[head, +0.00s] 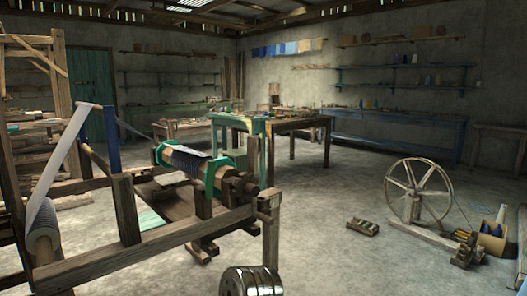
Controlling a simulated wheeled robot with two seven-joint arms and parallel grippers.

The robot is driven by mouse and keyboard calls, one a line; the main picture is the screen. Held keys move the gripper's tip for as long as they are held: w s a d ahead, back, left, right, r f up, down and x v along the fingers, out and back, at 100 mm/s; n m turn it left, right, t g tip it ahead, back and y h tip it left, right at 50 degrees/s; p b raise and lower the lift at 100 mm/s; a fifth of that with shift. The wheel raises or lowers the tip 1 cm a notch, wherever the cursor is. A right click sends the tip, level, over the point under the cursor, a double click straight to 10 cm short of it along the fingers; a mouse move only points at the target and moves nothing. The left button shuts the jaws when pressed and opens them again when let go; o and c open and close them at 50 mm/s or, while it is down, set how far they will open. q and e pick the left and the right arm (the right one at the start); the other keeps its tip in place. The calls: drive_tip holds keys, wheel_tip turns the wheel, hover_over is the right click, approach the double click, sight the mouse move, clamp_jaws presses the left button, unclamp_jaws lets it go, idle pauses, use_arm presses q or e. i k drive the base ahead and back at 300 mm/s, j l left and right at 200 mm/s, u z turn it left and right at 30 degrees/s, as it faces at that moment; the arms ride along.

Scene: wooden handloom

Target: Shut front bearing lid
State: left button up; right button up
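The wooden handloom (127,205) fills the left of the head view. A beam wound with dark striped cloth (190,162) lies across it between green end pieces (218,173). Dark wooden round parts (240,187) sit at the near right end of this beam, above the frame rail. A wooden block (268,201) with a small dark fitting tops the front corner post. I cannot tell which small part is the front bearing lid, or whether it is open or shut. Neither of my grippers is in view.
A shiny round metal thing (250,281) shows at the bottom edge. A spinning wheel (418,191), a small tray (362,227) and a box (492,235) are on the right floor.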

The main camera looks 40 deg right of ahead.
sight(252, 152)
drive_tip(key=l+u, duration=0.1)
drive_tip(key=l, duration=0.65)
drive_tip(key=l+u, duration=0.1)
drive_tip(key=l, duration=0.65)
drive_tip(key=l+u, duration=0.1)
drive_tip(key=l, duration=0.6)
drive_tip(key=k+l, duration=0.15)
drive_tip(key=l, duration=0.6)
drive_tip(key=l+u, duration=0.15)
drive_tip(key=l, duration=0.6)
drive_tip(key=k, duration=0.05)
